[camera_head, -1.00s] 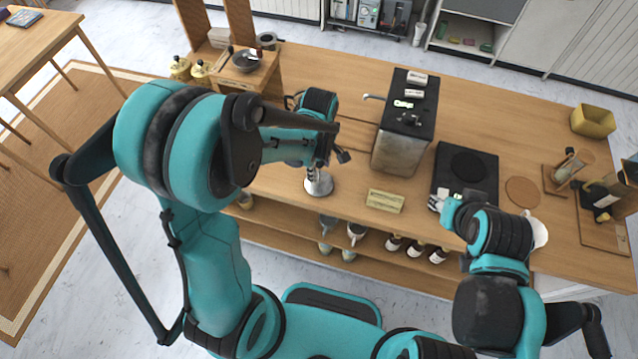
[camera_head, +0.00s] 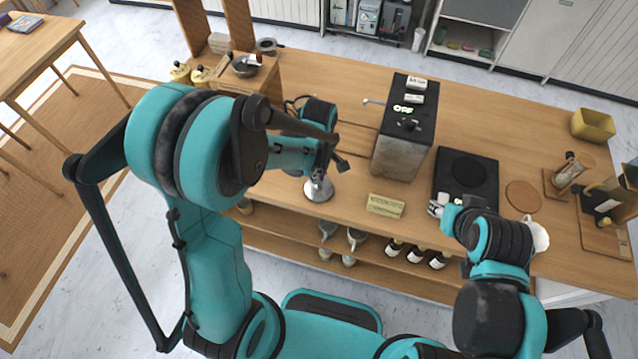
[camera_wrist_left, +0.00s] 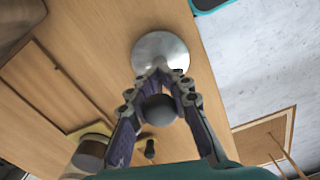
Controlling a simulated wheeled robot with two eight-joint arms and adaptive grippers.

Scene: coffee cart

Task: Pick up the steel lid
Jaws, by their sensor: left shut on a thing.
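The steel lid (camera_head: 319,191) is a round, shiny disc over the front part of the wooden counter, left of the small sign. It also shows in the left wrist view (camera_wrist_left: 160,50), with a dark round knob (camera_wrist_left: 157,108) between the fingers. My left gripper (camera_head: 318,178) is above the lid and shut on it by the knob; its fingers show in the left wrist view (camera_wrist_left: 160,84). I cannot tell whether the lid touches the counter. My right gripper (camera_head: 436,208) is at the counter's front right, its fingers small and unclear.
A coffee machine (camera_head: 400,145) stands behind a small sign (camera_head: 385,205). A black hot plate (camera_head: 466,178) is right of it. Cups and bottles (camera_head: 416,255) sit on the shelf below. A white jug (camera_head: 536,236) is partly behind my right arm.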

